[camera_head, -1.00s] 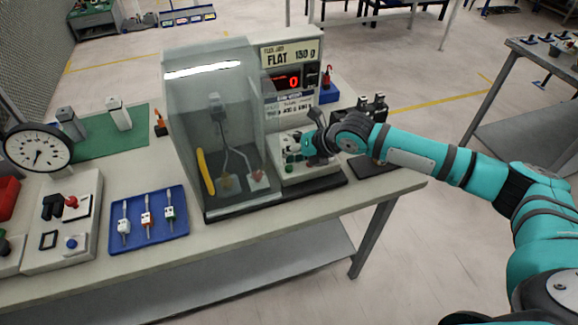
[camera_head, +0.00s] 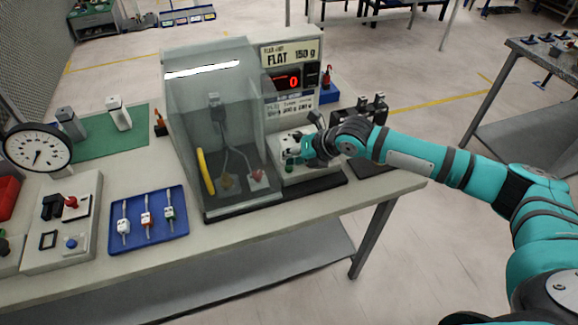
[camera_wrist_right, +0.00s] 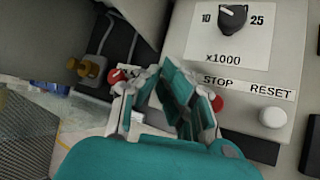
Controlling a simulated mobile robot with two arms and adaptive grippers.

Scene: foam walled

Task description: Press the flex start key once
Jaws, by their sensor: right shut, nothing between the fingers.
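The flex tester's control panel (camera_head: 325,170) is at the base of the white machine with the "FLAT 150 g" plate. In the right wrist view it carries a black dial (camera_wrist_right: 233,17), a red STOP key (camera_wrist_right: 218,103) and a white RESET key (camera_wrist_right: 271,117). No start label is readable there; the panel left of STOP is hidden behind my fingers. My right gripper (camera_head: 296,155) is shut and empty, low over the left part of the panel. It also fills the middle of the wrist view (camera_wrist_right: 168,80). I cannot tell whether its tips touch a key. My left gripper is out of view.
A clear-walled chamber (camera_head: 215,120) with cables and a yellow handle stands just left of the panel. A red display (camera_head: 287,81) reads 0. A blue tray (camera_head: 148,228) with several small parts, a dial gauge (camera_head: 37,150) and a switch box (camera_head: 65,222) are farther left.

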